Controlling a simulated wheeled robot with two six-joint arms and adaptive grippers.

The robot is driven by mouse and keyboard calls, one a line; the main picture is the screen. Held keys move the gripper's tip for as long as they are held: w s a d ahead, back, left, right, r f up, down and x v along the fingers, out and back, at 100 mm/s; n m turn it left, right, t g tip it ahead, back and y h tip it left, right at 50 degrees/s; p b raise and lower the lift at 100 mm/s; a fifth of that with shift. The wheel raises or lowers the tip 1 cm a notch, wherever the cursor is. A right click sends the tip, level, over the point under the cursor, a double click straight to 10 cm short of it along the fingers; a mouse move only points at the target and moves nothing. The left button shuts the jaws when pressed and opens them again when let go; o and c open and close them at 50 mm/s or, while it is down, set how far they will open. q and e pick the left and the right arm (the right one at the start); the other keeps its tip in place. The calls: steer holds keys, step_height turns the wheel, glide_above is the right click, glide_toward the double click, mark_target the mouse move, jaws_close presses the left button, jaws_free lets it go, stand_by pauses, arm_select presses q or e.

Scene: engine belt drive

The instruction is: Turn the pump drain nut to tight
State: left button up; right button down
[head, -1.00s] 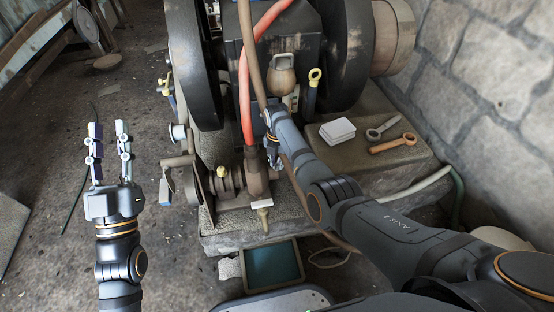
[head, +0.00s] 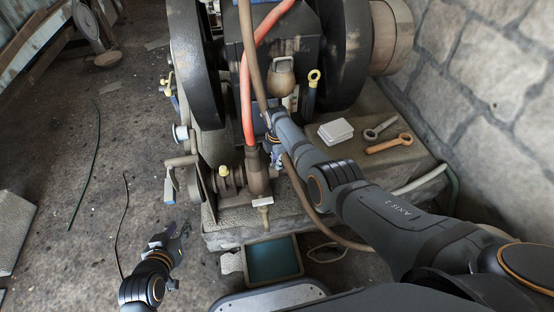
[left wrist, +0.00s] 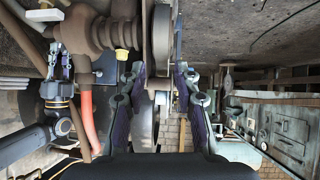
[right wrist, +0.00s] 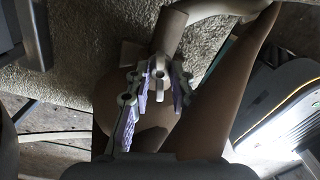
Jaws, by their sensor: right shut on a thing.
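In the head view the brown pump (head: 257,172) stands at the front of the engine, with the red hose running up from it. My right gripper (head: 276,155) is beside the pump on its right. In the right wrist view my right gripper (right wrist: 160,78) is shut on a small grey fitting with a round hole, which appears to be the drain nut (right wrist: 160,70), below a brown pipe stub. The fingers partly hide it. My left gripper (head: 182,232) is low at the left of the pump, empty. In the left wrist view its fingers (left wrist: 160,65) are spread apart.
A small tap (head: 263,215) hangs at the pump's front above a teal-filled tray (head: 273,262). A crank and bracket (head: 180,178) stick out left of the pump.

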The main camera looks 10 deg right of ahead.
steer(key=shift+m, duration=1.1)
arm_select(q)
steer(key=shift+s+d+f+g, duration=0.15)
steer(key=shift+s+f+g, duration=1.15)
steer(key=shift+s+f, duration=0.75)
arm_select(e)
steer(key=shift+m, duration=0.8)
arm_select(q)
steer(key=shift+s, duration=0.1)
arm_select(e)
steer(key=c, duration=1.5)
jaws_free()
steer(key=shift+o, duration=0.2)
step_height(320, 180, up, 12)
arm_select(q)
steer(key=shift+s, duration=0.1)
arm_select(e)
steer(key=shift+f, duration=0.1)
